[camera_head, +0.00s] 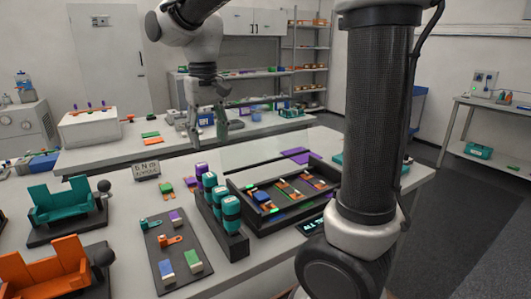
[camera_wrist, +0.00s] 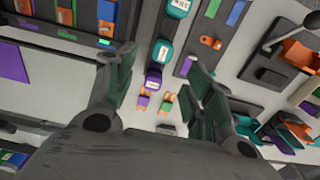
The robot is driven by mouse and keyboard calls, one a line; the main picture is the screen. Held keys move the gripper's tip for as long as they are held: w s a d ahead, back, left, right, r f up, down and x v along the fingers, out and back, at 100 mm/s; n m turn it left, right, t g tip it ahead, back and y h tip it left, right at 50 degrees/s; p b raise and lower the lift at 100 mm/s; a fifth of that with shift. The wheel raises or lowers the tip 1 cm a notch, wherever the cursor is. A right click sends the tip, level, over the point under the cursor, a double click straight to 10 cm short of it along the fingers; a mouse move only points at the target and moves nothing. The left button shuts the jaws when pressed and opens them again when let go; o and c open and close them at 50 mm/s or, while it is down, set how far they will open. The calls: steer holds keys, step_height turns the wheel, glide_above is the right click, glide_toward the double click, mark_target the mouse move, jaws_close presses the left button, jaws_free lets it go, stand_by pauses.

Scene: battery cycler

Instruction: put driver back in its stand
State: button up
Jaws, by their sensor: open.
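I cannot pick out the driver or its stand with certainty. My gripper (camera_head: 205,130) hangs over the rear part of the near bench in the head view, open and with nothing seen between its fingers. In the wrist view the gripper (camera_wrist: 160,85) shows its two fingers spread wide. Between them, lower down on the bench, lie a small purple clip (camera_wrist: 142,101) and a small green clip (camera_wrist: 165,102). A black rack (camera_head: 236,246) holds a row of teal and purple labelled cylinders (camera_head: 231,208) in front of the gripper.
A black tray (camera_head: 235,190) with coloured parts lies right of the rack. A dark mat (camera_head: 180,283) with small parts lies left of it. Teal (camera_head: 66,206) and orange (camera_head: 45,268) fixtures stand at left. A small sign (camera_head: 146,170) stands behind.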

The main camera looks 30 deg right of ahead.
steer(key=s+d+f+t, duration=0.1)
steer(key=s+d+t, duration=0.1)
steer(key=s+d, duration=0.5)
steer(key=s+d+f+t, duration=0.1)
steer(key=s+d+t, duration=0.1)
steer(key=s+d, duration=0.5)
steer(key=s, duration=0.4)
steer(key=shift+s+d+f, duration=0.15)
steer(key=shift+s+f, duration=0.1)
steer(key=shift+f, duration=0.05)
stand_by(0.6)
